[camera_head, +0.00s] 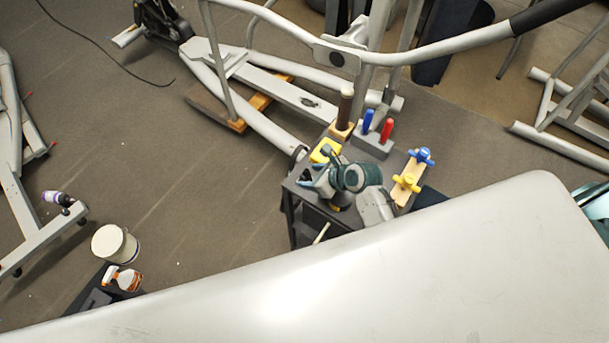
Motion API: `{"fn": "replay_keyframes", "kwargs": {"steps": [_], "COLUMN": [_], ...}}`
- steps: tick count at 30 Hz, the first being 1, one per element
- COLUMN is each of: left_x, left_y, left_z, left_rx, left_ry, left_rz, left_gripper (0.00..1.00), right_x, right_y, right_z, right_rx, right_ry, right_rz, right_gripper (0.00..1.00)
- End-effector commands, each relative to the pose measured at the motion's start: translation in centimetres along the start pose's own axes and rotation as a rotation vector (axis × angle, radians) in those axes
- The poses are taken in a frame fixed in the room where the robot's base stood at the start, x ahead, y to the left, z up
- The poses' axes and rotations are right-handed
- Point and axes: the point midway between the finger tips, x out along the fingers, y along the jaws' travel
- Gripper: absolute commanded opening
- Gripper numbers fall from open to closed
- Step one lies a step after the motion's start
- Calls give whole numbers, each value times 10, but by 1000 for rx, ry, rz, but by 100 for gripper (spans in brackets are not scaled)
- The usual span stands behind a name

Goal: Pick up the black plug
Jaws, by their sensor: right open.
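A thin black cable (115,53) lies on the floor at the upper left. Its free end (172,83) rests on bare floor left of the elliptical machine; the black plug is too small there to make out for sure. My right gripper (316,168) appears open over the left part of the tool cart, beside a yellow block (326,150). It is well to the right of the cable end and I see nothing held in it. My left gripper does not show.
The grey elliptical machine (285,95) stands across the upper middle. A white bucket (115,244) and spray bottle (124,279) are lower left.

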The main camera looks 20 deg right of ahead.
Motion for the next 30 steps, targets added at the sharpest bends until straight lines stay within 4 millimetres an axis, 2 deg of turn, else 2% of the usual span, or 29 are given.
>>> {"fn": "replay_keyframes", "kwargs": {"steps": [2,9,11,16,23,24,30], "left_x": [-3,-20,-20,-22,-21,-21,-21], "left_y": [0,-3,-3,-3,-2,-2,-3], "left_z": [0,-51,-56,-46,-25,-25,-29], "left_rx": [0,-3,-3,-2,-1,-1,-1], "left_ry": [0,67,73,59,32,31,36], "left_rz": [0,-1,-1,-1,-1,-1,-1], "left_gripper": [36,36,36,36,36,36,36], "right_x": [3,29,38,52,54,53,53], "right_y": [0,0,-1,-1,-1,-1,-1], "right_z": [2,7,6,5,4,4,4], "right_rx": [0,1,0,-1,-2,-2,-2], "right_ry": [-1,0,1,0,0,0,0], "right_rz": [-1,1,1,0,-1,-1,-1], "right_gripper": [51,51,51,51,51,49,10]}}
